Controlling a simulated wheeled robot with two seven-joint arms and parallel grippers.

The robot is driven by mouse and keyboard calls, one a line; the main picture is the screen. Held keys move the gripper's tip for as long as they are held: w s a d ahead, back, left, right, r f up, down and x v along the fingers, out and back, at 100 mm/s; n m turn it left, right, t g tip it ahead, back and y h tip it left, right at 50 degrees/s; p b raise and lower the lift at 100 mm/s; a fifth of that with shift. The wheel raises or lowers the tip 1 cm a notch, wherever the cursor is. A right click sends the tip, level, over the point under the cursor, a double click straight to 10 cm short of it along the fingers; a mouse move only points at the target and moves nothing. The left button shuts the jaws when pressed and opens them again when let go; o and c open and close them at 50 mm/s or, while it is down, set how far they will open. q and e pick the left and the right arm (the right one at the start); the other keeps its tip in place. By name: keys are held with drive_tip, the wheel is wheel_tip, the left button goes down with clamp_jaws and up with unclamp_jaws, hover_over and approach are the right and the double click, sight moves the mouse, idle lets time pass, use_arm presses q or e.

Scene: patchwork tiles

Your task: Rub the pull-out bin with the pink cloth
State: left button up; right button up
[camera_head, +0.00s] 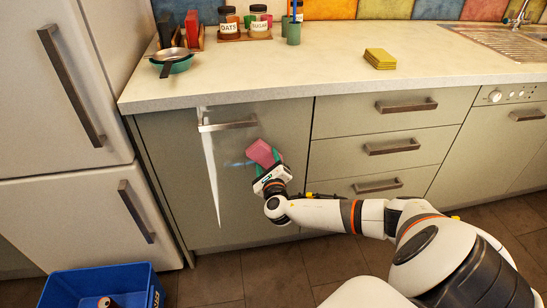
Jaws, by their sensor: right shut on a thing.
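The pink cloth (261,152) looks like a folded block and is in my right gripper (266,166). The gripper is shut on it and holds it at the front of the pull-out bin (180,160), right of the middle and below the bar handle. I cannot tell whether the cloth touches the panel. The bin is the grey-green panel at the left end of the counter, and it looks closed. My left gripper is out of view.
Drawers (390,147) with bar handles stand right of the bin, and a white fridge (70,140) stands left. A blue crate (150,285) with a can in it is on the floor.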

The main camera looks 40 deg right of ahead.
sight(254, 161)
drive_tip(key=shift+w+a, duration=0.5)
drive_tip(key=shift+a, duration=0.25)
drive_tip(key=shift+w+a, duration=0.5)
drive_tip(key=shift+a, duration=0.25)
drive_tip(key=shift+w+a+r+p, duration=0.1)
drive_tip(key=shift+w+a+p, duration=0.1)
drive_tip(key=shift+p, duration=0.1)
drive_tip(key=shift+w+a, duration=0.3)
drive_tip(key=shift+a, duration=0.3)
drive_tip(key=shift+w+a, duration=0.5)
drive_tip(key=shift+a, duration=0.4)
use_arm(q)
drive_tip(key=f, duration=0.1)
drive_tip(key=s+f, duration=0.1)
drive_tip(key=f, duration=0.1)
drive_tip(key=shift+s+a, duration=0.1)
drive_tip(key=shift+p, duration=0.35)
use_arm(e)
drive_tip(key=shift+s+a, duration=0.1)
drive_tip(key=shift+a, duration=0.05)
